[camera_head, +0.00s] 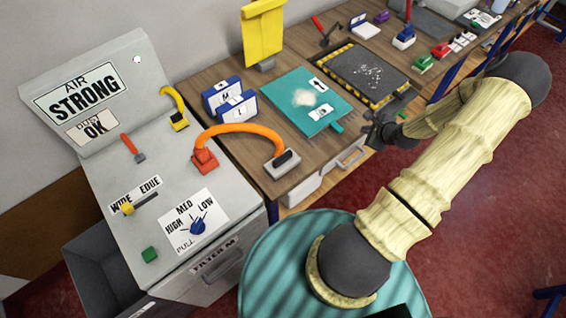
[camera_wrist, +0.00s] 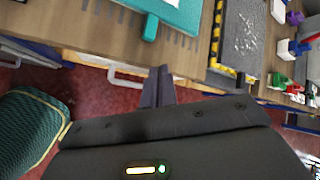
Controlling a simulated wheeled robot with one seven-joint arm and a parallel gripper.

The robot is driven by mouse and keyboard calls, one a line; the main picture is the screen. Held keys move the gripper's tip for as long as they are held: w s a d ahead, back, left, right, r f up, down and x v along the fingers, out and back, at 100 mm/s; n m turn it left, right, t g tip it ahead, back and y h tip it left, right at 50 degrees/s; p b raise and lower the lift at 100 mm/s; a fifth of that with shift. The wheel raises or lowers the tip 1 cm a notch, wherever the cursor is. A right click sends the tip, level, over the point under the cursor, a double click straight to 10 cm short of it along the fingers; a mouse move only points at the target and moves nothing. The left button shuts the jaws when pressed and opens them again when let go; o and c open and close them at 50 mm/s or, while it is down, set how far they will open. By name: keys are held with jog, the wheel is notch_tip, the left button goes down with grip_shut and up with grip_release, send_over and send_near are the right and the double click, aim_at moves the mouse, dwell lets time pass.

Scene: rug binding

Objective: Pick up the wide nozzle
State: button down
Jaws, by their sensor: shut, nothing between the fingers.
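No part is labelled as the wide nozzle. A dark, broad head (camera_head: 285,162) with a pale base lies near the front left of the wooden bench and may be it. An orange hose (camera_head: 240,129) arches from it to a red fitting (camera_head: 205,158) at the edge of the grey machine. My gripper (camera_head: 372,133) is beyond the bench's front edge, right of this head and apart from it. In the wrist view the two fingers (camera_wrist: 158,80) are together and empty. The dark head is not visible in the wrist view.
The grey machine (camera_head: 160,190) carries a "WIDE EDGE" slider (camera_head: 138,203) and a dial (camera_head: 198,227). A teal board (camera_head: 303,99) and a striped-edge mat (camera_head: 367,75) lie on the bench. Blue M and L holders (camera_head: 228,101) stand left. Drawer handles stick out at the front.

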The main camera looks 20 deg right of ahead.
jog(key=s+a+r+n+g+h+b, duration=0.1)
jog(key=a+r+n+g, duration=0.1)
jog(key=a+r+n, duration=0.5)
jog(key=s+a+r+n+g+b, duration=0.1)
jog(key=a+r+n+g, duration=0.25)
jog(key=a+n, duration=0.5)
jog(key=s+a+r+n+b, duration=0.1)
jog(key=s+a+r+n, duration=0.7)
jog(key=a, duration=0.5)
jog(key=shift+s+r+n, duration=0.2)
jog(key=shift+s+n, duration=0.55)
jog(key=shift+s, duration=0.1)
jog(key=c, duration=2.2)
grip_release()
jog(key=shift+a+g, duration=0.1)
jog(key=shift+g, duration=0.15)
